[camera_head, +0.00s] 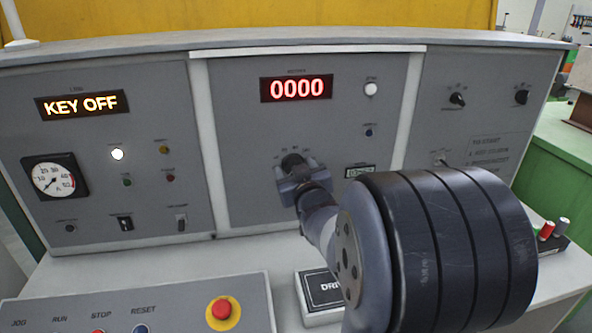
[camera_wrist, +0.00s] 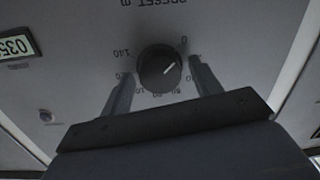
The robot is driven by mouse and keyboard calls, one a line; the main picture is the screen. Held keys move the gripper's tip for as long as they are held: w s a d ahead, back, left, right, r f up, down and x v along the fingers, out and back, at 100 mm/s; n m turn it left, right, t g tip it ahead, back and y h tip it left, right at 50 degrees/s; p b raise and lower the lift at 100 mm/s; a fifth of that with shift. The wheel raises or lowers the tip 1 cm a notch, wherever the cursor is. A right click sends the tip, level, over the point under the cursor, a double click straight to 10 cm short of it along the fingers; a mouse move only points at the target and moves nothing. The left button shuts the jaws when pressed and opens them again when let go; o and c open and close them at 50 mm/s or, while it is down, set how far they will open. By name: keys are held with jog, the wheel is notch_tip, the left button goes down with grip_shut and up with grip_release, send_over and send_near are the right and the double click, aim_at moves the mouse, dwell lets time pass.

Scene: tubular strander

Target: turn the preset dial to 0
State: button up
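The preset dial (camera_wrist: 155,66) is a round black knob with a white pointer line, on the grey panel. In the wrist view its scale and "PRESET m" label appear upside down. The pointer line slants toward the upper right, near the 0 mark but seemingly a little off it. My gripper (camera_wrist: 162,70) is open, one finger on each side of the knob, with visible gaps between fingers and knob. In the head view my gripper (camera_head: 293,172) is at the middle panel and mostly hides the dial and part of its scale.
The middle panel has a red "0000" display (camera_head: 296,88), a white button (camera_head: 370,89) and a small counter (camera_head: 360,171) right of the dial. The left panel shows "KEY OFF" (camera_head: 82,104). A red emergency button (camera_head: 222,309) sits on the lower desk.

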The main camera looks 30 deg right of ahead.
jog(key=shift+o, duration=0.2)
jog(key=shift+s, duration=0.1)
jog(key=v, duration=1)
jog(key=shift+s, duration=0.3)
jog(key=shift+a, duration=0.1)
jog(key=x, duration=1)
jog(key=shift+w, duration=0.4)
jog(key=shift+s, duration=0.1)
